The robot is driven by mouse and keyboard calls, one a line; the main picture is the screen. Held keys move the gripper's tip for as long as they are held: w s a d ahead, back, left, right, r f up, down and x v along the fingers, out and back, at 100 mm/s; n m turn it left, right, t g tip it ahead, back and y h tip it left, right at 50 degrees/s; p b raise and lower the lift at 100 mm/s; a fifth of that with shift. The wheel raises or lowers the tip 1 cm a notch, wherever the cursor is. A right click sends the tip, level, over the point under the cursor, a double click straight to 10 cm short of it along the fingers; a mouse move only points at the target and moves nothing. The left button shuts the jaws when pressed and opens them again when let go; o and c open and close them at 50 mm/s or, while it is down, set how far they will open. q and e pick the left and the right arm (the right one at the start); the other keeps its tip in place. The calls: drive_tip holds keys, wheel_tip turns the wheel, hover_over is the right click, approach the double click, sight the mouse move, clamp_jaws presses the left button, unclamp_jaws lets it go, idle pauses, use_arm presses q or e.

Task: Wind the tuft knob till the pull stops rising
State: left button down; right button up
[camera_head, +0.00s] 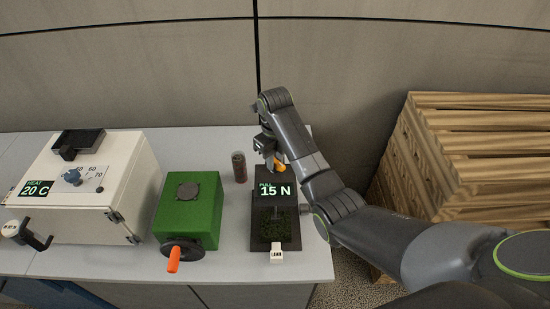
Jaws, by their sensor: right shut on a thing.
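The pull tester (257,222) is a dark upright stand on the table, with a green turf piece (276,222) on its base. Its display (274,190) reads "PULL 15 N". The orange tuft knob (280,166) shows just behind the top of the display, partly hidden by my gripper. My right gripper (270,152) comes down from above and is shut on the tuft knob; its fingertips are small and partly hidden. A small white labelled block (276,254) sits at the front of the base. My left gripper is not in view.
A green box (205,205) with an orange-handled crank stands left of the tester. A white heater box (90,190) reading "HEAT 20 C" is farther left. A brown jar (239,167) stands between. Stacked wooden slats (480,150) are right of the table (315,262).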

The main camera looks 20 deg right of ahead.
drive_tip(key=shift+m, duration=0.4)
drive_tip(key=o, duration=0.8)
